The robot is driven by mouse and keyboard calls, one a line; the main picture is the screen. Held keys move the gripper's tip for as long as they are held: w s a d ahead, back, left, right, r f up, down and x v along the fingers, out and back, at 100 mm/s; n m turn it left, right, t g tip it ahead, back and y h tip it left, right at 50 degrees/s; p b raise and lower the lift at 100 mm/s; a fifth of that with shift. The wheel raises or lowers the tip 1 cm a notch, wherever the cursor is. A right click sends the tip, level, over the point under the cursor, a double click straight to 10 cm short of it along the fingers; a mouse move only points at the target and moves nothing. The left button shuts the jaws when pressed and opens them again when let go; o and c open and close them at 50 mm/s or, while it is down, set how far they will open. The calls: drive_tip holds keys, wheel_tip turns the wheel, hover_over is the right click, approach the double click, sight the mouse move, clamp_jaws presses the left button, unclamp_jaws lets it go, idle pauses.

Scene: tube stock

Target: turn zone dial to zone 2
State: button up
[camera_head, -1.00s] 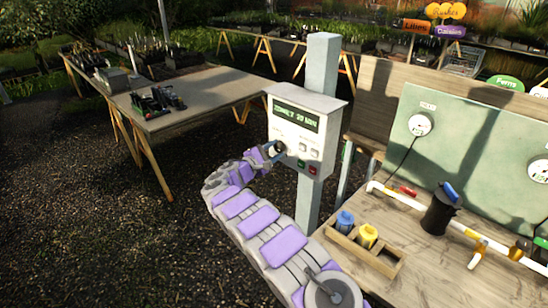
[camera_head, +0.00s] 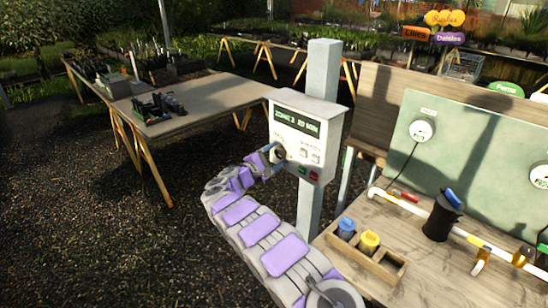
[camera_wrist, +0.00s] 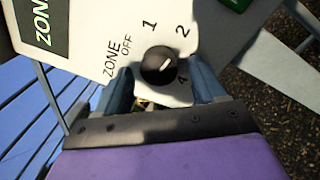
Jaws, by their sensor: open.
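The zone dial (camera_wrist: 158,66) is a round black knob on the white face of the control box (camera_head: 288,108). In the wrist view its white pointer mark slants up and right, towards the printed 2. OFF and 1 are printed to the left of the 2. My gripper (camera_wrist: 162,76) is open, with one finger on each side of the dial and visible gaps between them and the knob. In the head view my gripper (camera_head: 274,154) is at the lower left of the box face and partly hides the dial. The small display (camera_head: 297,122) appears to read zone 2.
The box is on a grey post (camera_head: 322,80). A wooden workbench (camera_head: 420,262) with piping is at right. A potting table (camera_head: 190,122) stands behind at left.

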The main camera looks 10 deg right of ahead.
drive_tip(key=shift+a, duration=0.1)
drive_tip(key=p+v, duration=0.2)
drive_tip(key=v, duration=1.5)
drive_tip(key=shift+f, duration=0.2)
drive_tip(key=shift+a, duration=0.15)
